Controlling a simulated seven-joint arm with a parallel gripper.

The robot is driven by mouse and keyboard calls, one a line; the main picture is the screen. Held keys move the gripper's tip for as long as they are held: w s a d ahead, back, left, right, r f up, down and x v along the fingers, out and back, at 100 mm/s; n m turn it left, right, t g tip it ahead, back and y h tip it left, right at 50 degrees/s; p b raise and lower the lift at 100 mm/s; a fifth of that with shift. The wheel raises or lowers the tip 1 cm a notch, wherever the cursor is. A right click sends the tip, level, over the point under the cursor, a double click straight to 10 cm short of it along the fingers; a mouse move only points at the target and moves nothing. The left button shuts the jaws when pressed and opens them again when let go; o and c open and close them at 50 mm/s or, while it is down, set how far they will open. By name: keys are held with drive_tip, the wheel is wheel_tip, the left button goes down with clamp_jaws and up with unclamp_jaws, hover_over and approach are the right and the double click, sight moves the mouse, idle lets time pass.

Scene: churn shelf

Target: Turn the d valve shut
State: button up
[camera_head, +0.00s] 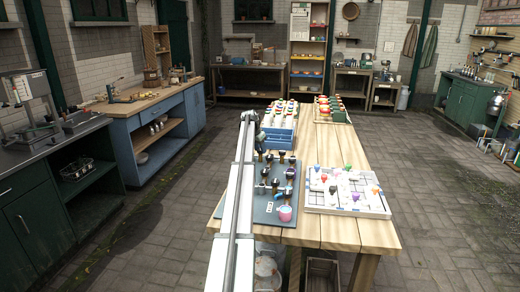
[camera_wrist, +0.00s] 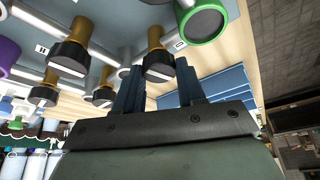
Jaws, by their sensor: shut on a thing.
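In the wrist view, a valve with a round black knob (camera_wrist: 159,66) on a brass stem hangs from the grey panel (camera_wrist: 115,25). A small white tag (camera_wrist: 180,44) next to it seems to read D. A pale stripe runs across the knob's face. My gripper (camera_wrist: 158,70) has its two dark blue fingers on either side of this knob, shut on it. In the head view, the valve panel (camera_head: 262,213) lies at the table's left edge, with several dark knobs. The gripped knob is too small to pick out there.
Other black-knobbed valves (camera_wrist: 68,58) crowd the left of the wrist view. A green-rimmed round part (camera_wrist: 205,20) is close by on the right. In the head view, a blue crate (camera_head: 278,139) stands behind the panel and a white tray (camera_head: 345,208) to its right.

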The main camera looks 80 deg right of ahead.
drive_tip(key=shift+m+g+y, duration=0.4)
drive_tip(key=shift+m+g, duration=0.1)
drive_tip(key=shift+m, duration=1)
drive_tip(key=o, duration=1)
drive_tip(key=shift+o, duration=0.2)
drive_tip(key=shift+w+r, duration=0.1)
drive_tip(key=v, duration=1.3)
drive_tip(key=shift+r, duration=0.25)
drive_tip(key=shift+w, duration=0.1)
